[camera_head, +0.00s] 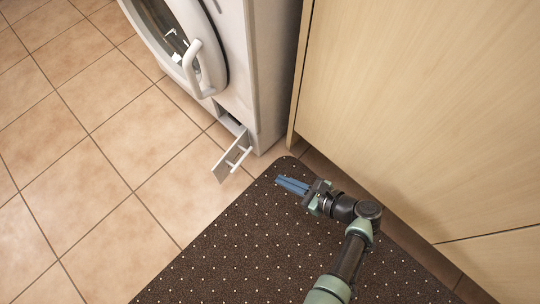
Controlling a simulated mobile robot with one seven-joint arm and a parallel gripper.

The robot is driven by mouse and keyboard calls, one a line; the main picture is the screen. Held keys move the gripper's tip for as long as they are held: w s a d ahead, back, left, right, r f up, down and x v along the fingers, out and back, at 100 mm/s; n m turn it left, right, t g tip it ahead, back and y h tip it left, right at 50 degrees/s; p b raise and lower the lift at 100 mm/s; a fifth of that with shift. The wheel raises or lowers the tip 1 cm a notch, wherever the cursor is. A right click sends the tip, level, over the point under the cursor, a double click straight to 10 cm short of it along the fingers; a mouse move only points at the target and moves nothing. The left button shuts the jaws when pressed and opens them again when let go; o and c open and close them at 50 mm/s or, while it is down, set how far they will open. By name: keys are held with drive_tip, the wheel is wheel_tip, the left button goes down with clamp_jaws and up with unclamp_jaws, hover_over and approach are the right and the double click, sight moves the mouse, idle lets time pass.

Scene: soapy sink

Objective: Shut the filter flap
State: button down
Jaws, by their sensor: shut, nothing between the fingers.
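The filter flap (229,161) is a small light-grey panel with a white bar handle, low on the front of a white washing machine (272,70). It stands open, swung outward from the dark filter opening (231,123) at the machine's lower right corner. My gripper (279,183) has blue fingers that are shut and empty. It is over the dark mat, to the right of and a little nearer than the flap, with a gap between them. The fingers point left toward the flap. Their exact height cannot be told.
The machine's round door (186,45) with a white handle is above the flap. A wooden cabinet (430,110) stands close on the right. A dark dotted mat (225,250) lies below my arm. The tiled floor (110,130) on the left is clear.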

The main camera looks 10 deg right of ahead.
sight(241, 162)
drive_tip(key=b+x, duration=0.8)
drive_tip(key=x, duration=0.4)
drive_tip(key=shift+w+a+r, duration=0.2)
drive_tip(key=shift+w+a, duration=0.1)
drive_tip(key=shift+a, duration=0.1)
drive_tip(key=shift+a, duration=0.1)
drive_tip(key=shift+a+m+h+p, duration=0.35)
drive_tip(key=shift+m+h+p, duration=0.05)
drive_tip(key=shift+p, duration=0.2)
